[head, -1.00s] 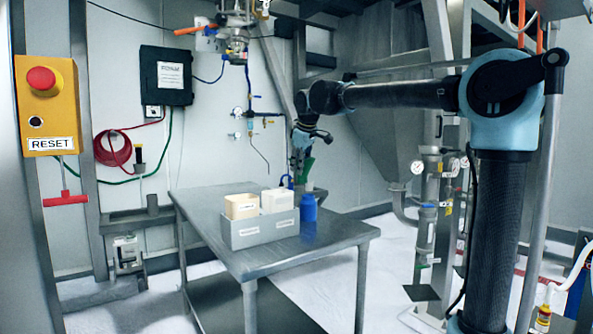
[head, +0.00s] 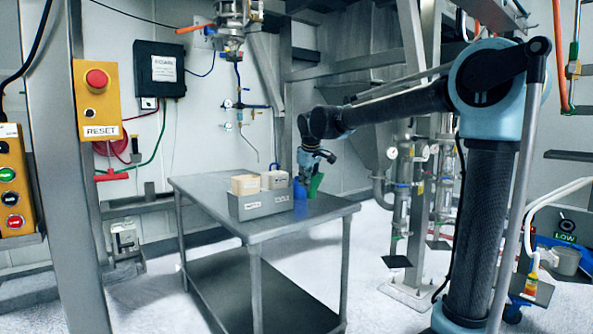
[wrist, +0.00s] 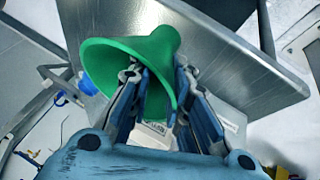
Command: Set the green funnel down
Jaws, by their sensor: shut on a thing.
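The green funnel (wrist: 165,50) is held between the fingers of my gripper (wrist: 160,88) in the wrist view. Its wide mouth faces the lower left and its narrow end points up. A blue container (head: 299,190) stands just left of the funnel; a blue piece (wrist: 88,86) also shows beside the funnel in the wrist view.
A grey bin (head: 262,206) holding two pale boxes (head: 245,185) stands on the table left of the blue container. The table's right and front parts are bare. A post with a RESET button (head: 97,100) stands at left. Pipes and gauges (head: 405,185) stand behind right.

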